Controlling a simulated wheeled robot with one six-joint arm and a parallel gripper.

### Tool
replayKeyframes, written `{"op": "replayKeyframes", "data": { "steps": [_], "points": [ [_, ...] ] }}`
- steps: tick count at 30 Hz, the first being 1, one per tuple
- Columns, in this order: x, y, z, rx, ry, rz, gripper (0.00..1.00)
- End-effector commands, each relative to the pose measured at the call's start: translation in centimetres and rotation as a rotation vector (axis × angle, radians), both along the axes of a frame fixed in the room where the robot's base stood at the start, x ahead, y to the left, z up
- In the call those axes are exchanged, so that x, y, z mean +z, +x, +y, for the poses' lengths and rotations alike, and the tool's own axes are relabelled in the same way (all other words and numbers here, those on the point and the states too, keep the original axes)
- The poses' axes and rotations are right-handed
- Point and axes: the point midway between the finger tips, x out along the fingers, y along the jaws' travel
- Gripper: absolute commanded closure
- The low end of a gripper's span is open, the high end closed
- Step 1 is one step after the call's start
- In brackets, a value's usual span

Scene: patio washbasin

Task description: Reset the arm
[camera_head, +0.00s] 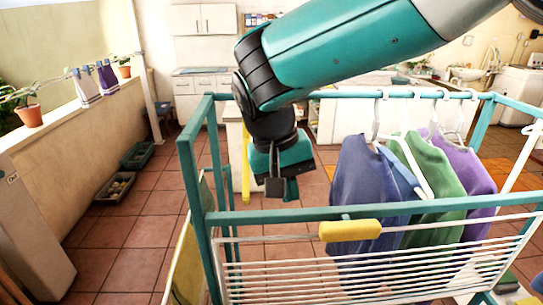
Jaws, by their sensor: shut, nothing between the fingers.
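My arm, in teal and black, reaches in from the upper right of the head view and bends down near the middle. My gripper (281,189) points downward at its end. Its fingers are shut with nothing held. It hangs in front of the clear left part of the teal clothes rack (196,185), above the rack's front bar in the picture. The garments on the rack are to its right, apart from it.
Blue (352,185), green (433,180) and purple (468,175) garments hang on white hangers. A potted plant (29,115) stands on the left wall. Tiled floor (130,232) is open at left.

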Motion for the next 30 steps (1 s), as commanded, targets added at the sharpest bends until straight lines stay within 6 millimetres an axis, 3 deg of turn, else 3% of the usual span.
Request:
{"op": "replayKeyframes", "data": {
  "steps": [4, 7, 12, 16, 21, 30],
  "points": [
    [-1.4, -2.6, -5.5, 0.149, 0.131, 0.027, 1.0],
    [-2.6, -6.3, -8.3, 0.274, 0.256, 0.034, 1.0],
    [-4.6, -13.3, -10.3, 0.439, 0.456, 0.015, 1.0],
    [-5.6, -17.0, -10.3, 0.512, 0.557, -0.006, 1.0],
    [-5.7, -18.5, -10.1, 0.543, 0.601, -0.015, 1.0],
    [-5.7, -18.5, -10.0, 0.543, 0.599, -0.013, 1.0]
  ]
}}
